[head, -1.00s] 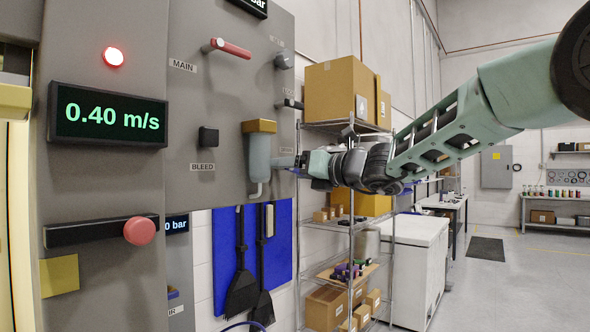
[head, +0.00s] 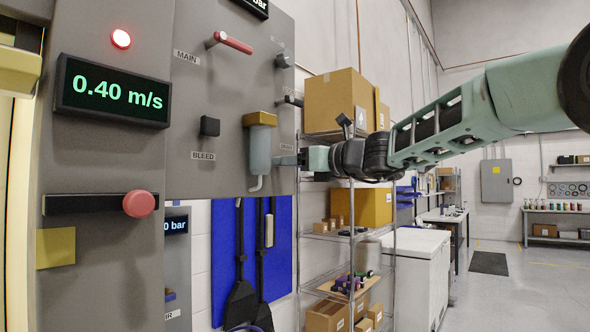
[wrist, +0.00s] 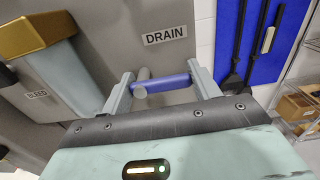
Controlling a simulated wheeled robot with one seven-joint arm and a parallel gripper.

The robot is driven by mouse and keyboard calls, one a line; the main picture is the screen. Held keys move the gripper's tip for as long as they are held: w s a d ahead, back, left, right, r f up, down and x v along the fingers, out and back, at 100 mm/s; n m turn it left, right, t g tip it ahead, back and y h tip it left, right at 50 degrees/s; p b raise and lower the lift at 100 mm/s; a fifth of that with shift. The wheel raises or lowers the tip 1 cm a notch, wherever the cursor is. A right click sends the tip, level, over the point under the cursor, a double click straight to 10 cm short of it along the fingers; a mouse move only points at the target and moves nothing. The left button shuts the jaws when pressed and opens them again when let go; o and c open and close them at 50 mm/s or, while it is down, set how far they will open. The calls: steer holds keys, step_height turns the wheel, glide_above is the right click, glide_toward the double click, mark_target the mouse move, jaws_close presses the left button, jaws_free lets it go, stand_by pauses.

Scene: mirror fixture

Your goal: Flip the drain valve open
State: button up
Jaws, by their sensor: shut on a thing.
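The drain valve's blue handle (wrist: 172,82) shows in the wrist view, just below the DRAIN label (wrist: 165,36). It meets a short grey stem (wrist: 142,76) at its left end. My gripper (wrist: 162,88) has one finger at each end of the handle and is shut on it. In the head view my gripper (head: 290,160) reaches the right part of the grey panel, right of the filter bowl. There the handle is too small and covered to make out.
The filter bowl (head: 261,148) with its brown cap hangs close left of my gripper; it also shows in the wrist view (wrist: 62,72). The panel bears a red MAIN lever (head: 233,43) and a black BLEED knob (head: 209,126). A wire shelf with boxes (head: 338,100) stands behind my wrist.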

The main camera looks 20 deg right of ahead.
steer(key=o, duration=1)
steer(key=b+v, duration=0.4)
steer(key=v, duration=1.3)
steer(key=shift+s+d+r+b, duration=0.1)
steer(key=shift+s+d+b, duration=0.05)
steer(key=shift+b, duration=0.15)
